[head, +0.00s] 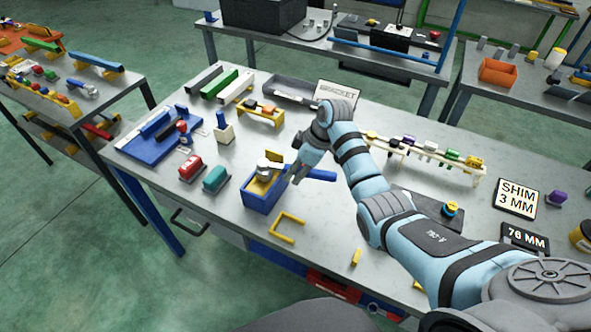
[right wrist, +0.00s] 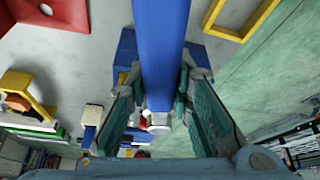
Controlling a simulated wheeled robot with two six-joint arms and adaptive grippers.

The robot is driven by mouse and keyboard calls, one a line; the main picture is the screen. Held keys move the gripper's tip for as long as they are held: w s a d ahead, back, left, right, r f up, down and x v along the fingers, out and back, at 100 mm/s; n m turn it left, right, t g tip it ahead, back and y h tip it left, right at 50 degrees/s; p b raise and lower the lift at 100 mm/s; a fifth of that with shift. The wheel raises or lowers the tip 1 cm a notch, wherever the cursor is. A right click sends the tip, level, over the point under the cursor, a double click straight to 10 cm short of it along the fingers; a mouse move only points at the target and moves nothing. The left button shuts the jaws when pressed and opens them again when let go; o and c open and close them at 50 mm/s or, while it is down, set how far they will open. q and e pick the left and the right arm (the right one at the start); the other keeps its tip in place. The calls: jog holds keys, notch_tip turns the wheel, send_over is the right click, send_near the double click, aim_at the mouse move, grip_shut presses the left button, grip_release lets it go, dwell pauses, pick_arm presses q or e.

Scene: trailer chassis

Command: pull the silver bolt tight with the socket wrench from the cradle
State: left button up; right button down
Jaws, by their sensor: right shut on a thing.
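The socket wrench has a blue handle (head: 321,175), which also runs between the fingers in the right wrist view (right wrist: 163,45). My right gripper (head: 298,176) is shut on this handle; its two fingers flank it in the right wrist view (right wrist: 160,85). A silver round head (head: 263,164) sits over the yellow plate (head: 262,184) in an open blue block (head: 263,202). It looks like the wrench's socket end. The silver bolt is not clearly seen; the head or gripper may hide it. My left gripper is not in view.
A yellow U-shaped bracket (head: 287,227) lies in front of the blue block. Red (head: 192,167) and teal (head: 216,179) pieces stand to its left. A yellow rack (head: 262,113) and a rail with several coloured pieces (head: 430,152) stand behind. The table's front edge is close.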

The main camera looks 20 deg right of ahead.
jog(key=shift+f, duration=0.55)
dwell(0.6)
jog(key=c, duration=2.2)
grip_release()
grip_shut()
jog(key=shift+s+a+m+p, duration=0.3)
jog(key=shift+m, duration=0.2)
jog(key=shift+s+a+m+t, duration=0.2)
jog(key=shift+s+m+t, duration=0.05)
jog(key=shift+m+t, duration=0.15)
